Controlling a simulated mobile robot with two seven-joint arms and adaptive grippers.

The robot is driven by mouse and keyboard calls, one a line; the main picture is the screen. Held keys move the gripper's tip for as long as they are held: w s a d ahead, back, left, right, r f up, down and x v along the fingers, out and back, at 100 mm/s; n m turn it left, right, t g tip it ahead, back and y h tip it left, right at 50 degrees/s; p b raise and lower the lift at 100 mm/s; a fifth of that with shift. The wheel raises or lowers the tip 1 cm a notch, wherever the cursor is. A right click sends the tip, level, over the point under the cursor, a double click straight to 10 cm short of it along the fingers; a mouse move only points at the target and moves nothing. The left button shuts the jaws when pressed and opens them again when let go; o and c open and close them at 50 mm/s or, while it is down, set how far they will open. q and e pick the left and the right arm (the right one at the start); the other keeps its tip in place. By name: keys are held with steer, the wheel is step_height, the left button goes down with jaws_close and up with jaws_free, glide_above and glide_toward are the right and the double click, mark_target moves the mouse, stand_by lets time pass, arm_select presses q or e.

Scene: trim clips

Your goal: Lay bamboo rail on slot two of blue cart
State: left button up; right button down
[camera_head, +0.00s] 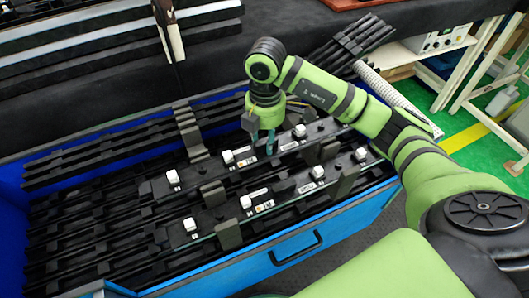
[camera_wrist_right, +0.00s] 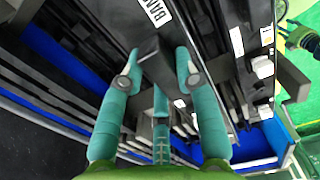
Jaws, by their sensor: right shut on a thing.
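My right gripper (camera_head: 261,142) is shut on a black rail (camera_head: 207,172) with white clips and small white labels. In the right wrist view, the fingers (camera_wrist_right: 158,70) close on its dark body, beside a white label whose cut-off letters start with "BA". The rail is over the blue cart (camera_head: 245,272), behind a similar front rail (camera_head: 280,190) and roughly parallel to it. Whether the held rail touches its supports is unclear.
Black slotted racks (camera_head: 75,230) fill the cart, with upright black blocks (camera_head: 228,234) beside the rails. More dark strips (camera_head: 350,45) lie at the back right. A white bench (camera_head: 455,60) stands beyond, on green floor.

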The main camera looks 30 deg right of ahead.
mark_target(265, 152)
steer(key=shift+f, duration=0.65)
step_height(265, 152, down, 3)
steer(key=shift+f, duration=0.2)
arm_select(q)
steer(key=w, duration=0.2)
steer(key=shift+w+r, duration=0.15)
steer(key=shift+w, duration=0.15)
steer(key=shift+s, duration=0.1)
arm_select(e)
steer(key=c, duration=0.9)
jaws_free()
steer(key=shift+f, duration=0.1)
arm_select(q)
steer(key=shift+s, duration=0.35)
